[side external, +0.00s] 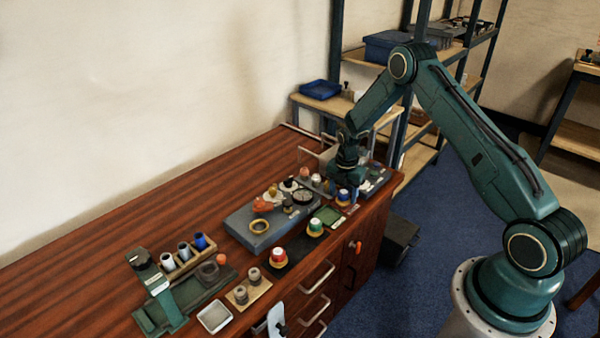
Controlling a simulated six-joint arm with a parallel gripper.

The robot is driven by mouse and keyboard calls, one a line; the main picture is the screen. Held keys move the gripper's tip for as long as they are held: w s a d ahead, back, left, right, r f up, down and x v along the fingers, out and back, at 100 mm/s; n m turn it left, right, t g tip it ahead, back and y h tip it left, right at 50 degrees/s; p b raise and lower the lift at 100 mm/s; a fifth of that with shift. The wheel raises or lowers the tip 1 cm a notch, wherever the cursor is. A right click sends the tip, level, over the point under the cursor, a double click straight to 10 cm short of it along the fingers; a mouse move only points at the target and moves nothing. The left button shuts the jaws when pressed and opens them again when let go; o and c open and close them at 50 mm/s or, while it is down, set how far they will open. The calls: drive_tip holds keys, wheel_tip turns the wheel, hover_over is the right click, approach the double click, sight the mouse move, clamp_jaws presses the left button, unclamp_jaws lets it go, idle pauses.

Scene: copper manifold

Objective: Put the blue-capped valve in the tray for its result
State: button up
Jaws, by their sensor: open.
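The blue-capped valve (343,197) stands upright near the far right end of the bench, in line with a green-capped valve (315,228) and a red-capped valve (279,256). My gripper (345,188) points down at the blue-capped valve, its open fingers close around or just above the cap. I cannot tell whether they touch it. A small green tray (327,215) lies beside the green-capped valve. A small white tray (214,318) lies at the front left. Which tray belongs to the valve's result cannot be told.
A grey block (240,222) with a brass ring and several small parts lies behind the valves. A green stand (160,290), a wooden rack (187,258) of cylinders and a board with two fittings (247,291) are at left. The rear left bench (130,215) is clear.

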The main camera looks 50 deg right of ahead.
wheel_tip(320, 180, up, 12)
idle(0.7)
drive_tip(key=shift+r, duration=0.1)
idle(0.3)
wheel_tip(320, 180, up, 12)
drive_tip(key=m+t, duration=0.1)
drive_tip(key=m, duration=0.3)
hover_over(343, 192)
drive_tip(key=s+a, duration=0.3)
drive_tip(key=a, duration=0.3)
drive_tip(key=s+a+r+m+t, duration=0.2)
drive_tip(key=s+a+r+m, duration=0.35)
drive_tip(key=r, duration=0.35)
drive_tip(key=s+a+r+m+t, duration=0.1)
drive_tip(key=s+a+r+m, duration=0.1)
drive_tip(key=s, duration=0.5)
drive_tip(key=s+a+r+m, duration=0.1)
drive_tip(key=s+a+m, duration=0.2)
drive_tip(key=s+m, duration=0.2)
drive_tip(key=s+a+r+m+t, duration=0.1)
drive_tip(key=s+a+r+m, duration=0.1)
drive_tip(key=s, duration=0.7)
drive_tip(key=shift+s+a+r+m+t, duration=0.3)
drive_tip(key=shift+a+r+m, duration=0.05)
drive_tip(key=shift+a+m, duration=0.45)
